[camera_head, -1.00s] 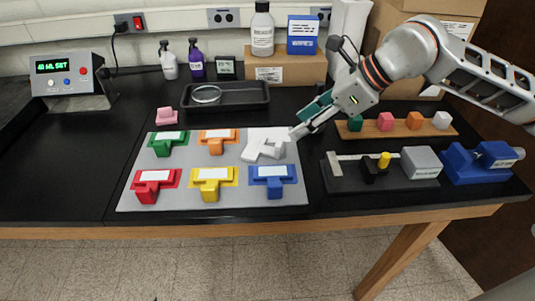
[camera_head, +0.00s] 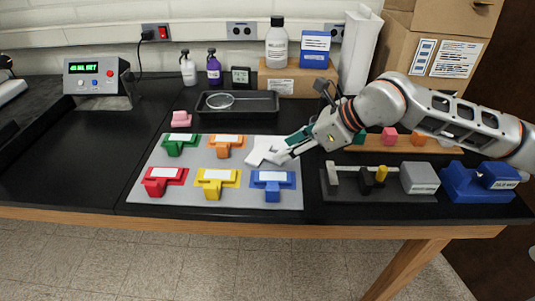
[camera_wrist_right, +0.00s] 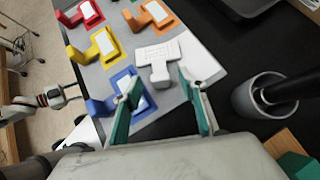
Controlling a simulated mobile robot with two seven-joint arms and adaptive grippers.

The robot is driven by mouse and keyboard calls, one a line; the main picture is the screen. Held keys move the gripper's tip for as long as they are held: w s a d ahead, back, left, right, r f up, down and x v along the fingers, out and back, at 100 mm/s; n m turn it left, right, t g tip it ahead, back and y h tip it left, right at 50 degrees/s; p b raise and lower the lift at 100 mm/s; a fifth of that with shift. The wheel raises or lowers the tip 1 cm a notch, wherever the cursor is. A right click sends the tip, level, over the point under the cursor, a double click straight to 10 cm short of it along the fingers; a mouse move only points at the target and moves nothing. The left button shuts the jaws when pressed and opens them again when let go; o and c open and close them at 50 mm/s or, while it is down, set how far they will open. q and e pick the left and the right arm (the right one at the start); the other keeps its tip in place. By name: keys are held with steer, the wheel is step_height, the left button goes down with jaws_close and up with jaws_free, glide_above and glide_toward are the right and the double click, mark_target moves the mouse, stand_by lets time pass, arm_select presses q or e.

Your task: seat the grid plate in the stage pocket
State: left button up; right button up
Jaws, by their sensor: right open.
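A white T-shaped piece (camera_head: 266,147) with fine marks on top lies on a white patch of the grey board (camera_head: 234,201); it also shows in the right wrist view (camera_wrist_right: 157,52). I cannot tell for certain whether it is the grid plate. My right gripper (camera_head: 287,147) is at its right side. In the right wrist view my open right gripper (camera_wrist_right: 159,82) has its green fingers spread, with the white stem just beyond the tips. The stage pocket cannot be made out; a black fixture (camera_head: 415,197) stands at the right. My left gripper (camera_wrist_right: 73,92) is small in the wrist view.
Green (camera_head: 178,145), orange (camera_head: 226,146), red (camera_head: 163,180), yellow (camera_head: 215,181) and blue (camera_head: 273,184) T-shaped blocks crowd the board. A black tray (camera_head: 255,108) is behind. A blue device (camera_head: 475,185) stands far right.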

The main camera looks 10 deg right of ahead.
mark_target(268, 152)
steer(key=x, duration=0.2)
steer(key=shift+w+a+f, duration=0.15)
steer(key=shift+a+f, duration=0.1)
steer(key=shift+f, duration=0.05)
jaws_close()
